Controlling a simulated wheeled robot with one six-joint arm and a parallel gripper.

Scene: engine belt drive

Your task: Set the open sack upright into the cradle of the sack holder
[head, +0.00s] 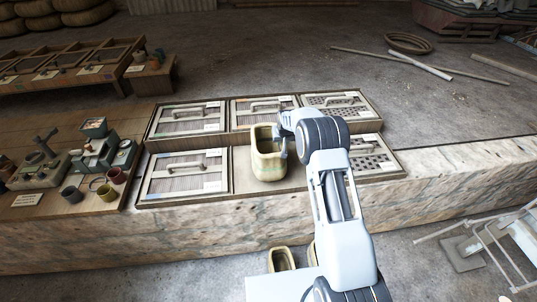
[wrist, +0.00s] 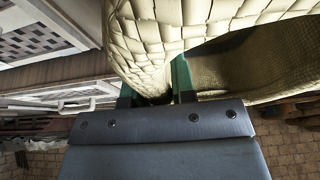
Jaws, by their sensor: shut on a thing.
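The open sack (head: 268,165) is a pale yellow-green woven one, upright with its mouth up, in front of the middle of the panel stand. My gripper (head: 283,147) is shut on the sack's right wall near the rim. In the wrist view the green fingers (wrist: 155,88) pinch the woven wall (wrist: 220,18) from both sides. I cannot clearly make out the sack holder's cradle; a white tube frame (head: 492,262) stands at the lower right.
Framed panels with handles (head: 187,175) lie around the sack on a stone ledge (head: 80,245). A wooden board with cups and tools (head: 95,160) is at left. Two tan open containers (head: 283,259) show below the ledge, partly hidden by my arm. Poles (head: 415,65) lie behind.

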